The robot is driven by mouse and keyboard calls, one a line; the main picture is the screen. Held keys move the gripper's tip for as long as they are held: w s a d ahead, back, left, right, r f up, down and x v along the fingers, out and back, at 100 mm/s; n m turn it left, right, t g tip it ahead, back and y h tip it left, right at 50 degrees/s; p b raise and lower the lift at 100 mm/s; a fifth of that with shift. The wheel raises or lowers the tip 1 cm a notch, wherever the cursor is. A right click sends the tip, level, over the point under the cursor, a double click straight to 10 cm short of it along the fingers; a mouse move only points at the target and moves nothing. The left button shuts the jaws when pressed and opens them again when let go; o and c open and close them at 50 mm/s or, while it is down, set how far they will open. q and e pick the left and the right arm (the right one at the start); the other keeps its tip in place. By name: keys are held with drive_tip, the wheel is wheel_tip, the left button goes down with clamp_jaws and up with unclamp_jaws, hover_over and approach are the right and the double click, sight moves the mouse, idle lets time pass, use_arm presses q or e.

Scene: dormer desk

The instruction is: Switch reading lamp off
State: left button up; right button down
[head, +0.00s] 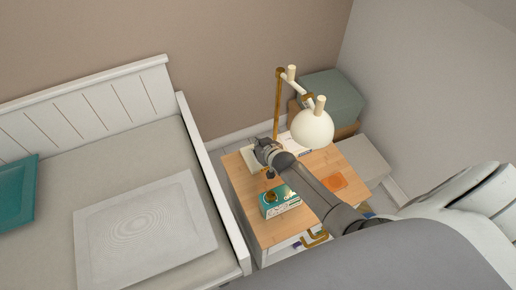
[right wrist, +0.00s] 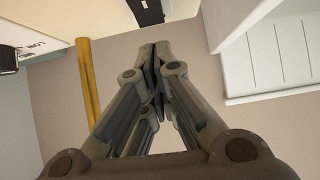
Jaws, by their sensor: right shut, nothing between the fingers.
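The reading lamp has a brass pole (head: 277,108), a jointed arm at the top and a rounded cream shade (head: 312,128) over the wooden table. The shade's opening and any bulb are hidden, and I cannot make out a switch. My right gripper (head: 261,146) is beside the lower part of the pole, left of the shade. In the right wrist view my right gripper (right wrist: 155,52) is shut and empty, with its fingertips together. The brass pole (right wrist: 89,80) stands left of the fingers there, apart from them in the picture. My left gripper is not in view.
The small wooden table (head: 253,222) carries a teal box (head: 279,201), an orange square (head: 334,182) and papers (head: 248,158) near the pole. A bed with a white side rail (head: 213,186) stands left. A grey-green box (head: 331,94) sits behind the lamp.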

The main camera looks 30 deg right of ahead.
drive_tip(key=shift+w+f, duration=0.15)
drive_tip(key=shift+f, duration=1)
drive_tip(key=shift+w+g+p, duration=0.25)
drive_tip(key=shift+g+p, duration=0.05)
drive_tip(key=shift+f, duration=0.25)
drive_tip(key=shift+s, duration=0.2)
drive_tip(key=shift+s+a+f+p, duration=0.1)
drive_tip(key=shift+s+p, duration=0.3)
drive_tip(key=shift+s, duration=0.4)
